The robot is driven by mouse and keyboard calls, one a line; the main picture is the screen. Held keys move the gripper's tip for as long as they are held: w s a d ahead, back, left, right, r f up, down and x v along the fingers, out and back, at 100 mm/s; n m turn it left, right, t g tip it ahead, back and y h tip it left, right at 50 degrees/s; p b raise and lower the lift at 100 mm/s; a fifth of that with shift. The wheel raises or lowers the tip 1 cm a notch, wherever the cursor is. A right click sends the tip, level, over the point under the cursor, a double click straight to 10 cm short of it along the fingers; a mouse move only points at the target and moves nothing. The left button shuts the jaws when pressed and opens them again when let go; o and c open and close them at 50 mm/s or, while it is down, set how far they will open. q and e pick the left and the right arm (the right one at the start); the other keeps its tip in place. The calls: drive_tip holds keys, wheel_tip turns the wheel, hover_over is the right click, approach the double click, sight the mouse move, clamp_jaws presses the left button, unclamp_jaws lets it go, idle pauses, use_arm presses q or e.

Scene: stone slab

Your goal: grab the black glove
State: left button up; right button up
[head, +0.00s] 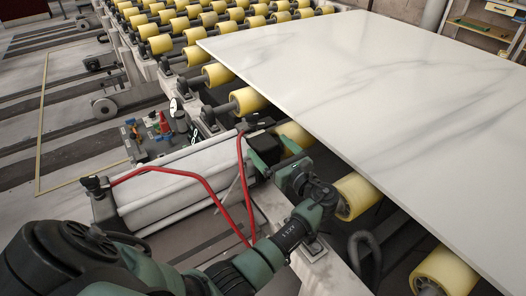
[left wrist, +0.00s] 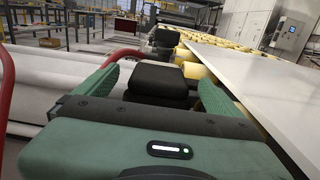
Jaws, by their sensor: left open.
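My left gripper (head: 274,153) is open beside the edge of the stone slab, with its two green fingers spread apart. A black, soft-edged thing (head: 258,143), perhaps the black glove, lies just beyond the fingertips, partly hidden by them. In the left wrist view my left gripper (left wrist: 157,80) has a black padded shape (left wrist: 158,78) between and ahead of its fingers. I cannot tell from its outline that it is a glove, nor whether the fingers touch it. My right gripper is not in view.
The white marbled slab (head: 390,80) rests on yellow rollers (head: 247,101), its edge close to the right of my gripper.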

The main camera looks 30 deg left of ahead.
sight(255, 134)
use_arm(q)
drive_tip(key=shift+w+a+r, duration=0.1)
drive_tip(key=shift+w+a, duration=0.2)
drive_tip(key=shift+a, duration=0.3)
drive_tip(key=x, duration=0.3)
drive_tip(key=shift+w+a, duration=0.15)
drive_tip(key=shift+a, duration=0.2)
drive_tip(key=shift+w+a+f, duration=0.1)
drive_tip(key=shift+a+f, duration=0.15)
drive_tip(key=shift+d, duration=0.1)
drive_tip(key=c, duration=1.5)
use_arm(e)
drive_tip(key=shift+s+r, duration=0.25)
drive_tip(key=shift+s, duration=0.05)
